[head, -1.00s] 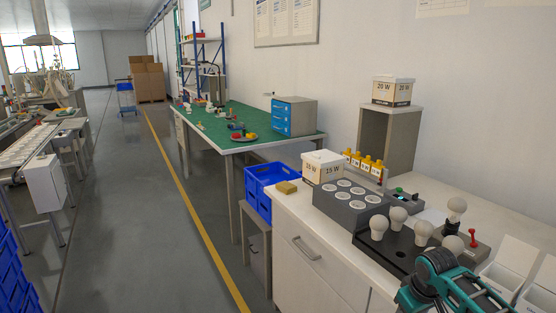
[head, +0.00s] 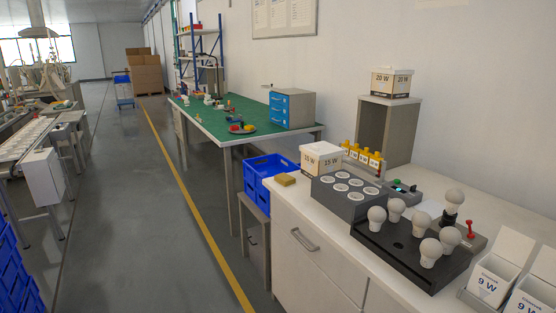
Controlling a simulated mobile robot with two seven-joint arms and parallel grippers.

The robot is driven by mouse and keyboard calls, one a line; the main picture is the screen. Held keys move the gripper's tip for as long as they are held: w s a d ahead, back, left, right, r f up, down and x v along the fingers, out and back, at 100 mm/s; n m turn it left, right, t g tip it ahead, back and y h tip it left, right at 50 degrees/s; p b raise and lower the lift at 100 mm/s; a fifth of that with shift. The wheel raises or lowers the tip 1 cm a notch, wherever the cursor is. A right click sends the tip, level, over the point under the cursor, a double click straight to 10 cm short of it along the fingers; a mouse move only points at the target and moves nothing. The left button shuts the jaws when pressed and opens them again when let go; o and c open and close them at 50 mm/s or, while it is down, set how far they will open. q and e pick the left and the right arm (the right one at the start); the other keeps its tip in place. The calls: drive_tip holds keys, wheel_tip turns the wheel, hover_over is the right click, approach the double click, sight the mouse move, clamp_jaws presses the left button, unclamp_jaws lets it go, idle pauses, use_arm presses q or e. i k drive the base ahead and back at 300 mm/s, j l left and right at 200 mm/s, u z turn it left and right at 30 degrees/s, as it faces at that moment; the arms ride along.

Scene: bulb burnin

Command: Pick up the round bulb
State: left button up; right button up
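Several white bulbs stand upright in a black tray on the white counter: one at the left corner (head: 376,217), one behind it (head: 396,209), one in the middle (head: 421,221), one at the right (head: 451,242) and one at the front (head: 430,252). The black tray (head: 388,250) also shows an empty hole. Another white bulb (head: 453,197) sits upright in a dark socket behind the tray. Neither of my grippers is in view.
A grey block with round white-topped places (head: 338,200) stands left of the tray. White boxes marked 9 W (head: 492,280) stand at the right. A red lever (head: 470,229) is beside the socket. A yellow sponge (head: 286,180) lies at the counter's left edge.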

sight(454, 197)
drive_tip(key=z, duration=1.5)
drive_tip(key=i+j, duration=0.15)
drive_tip(key=j, duration=0.15)
drive_tip(key=i+j, duration=0.15)
drive_tip(key=j, duration=0.2)
drive_tip(key=i+j, duration=0.2)
drive_tip(key=i+j+z, duration=0.1)
drive_tip(key=j, duration=0.2)
drive_tip(key=i+j+z, duration=0.1)
drive_tip(key=j, duration=0.2)
drive_tip(key=i+j+z, duration=0.1)
drive_tip(key=j, duration=0.2)
drive_tip(key=z, duration=1.25)
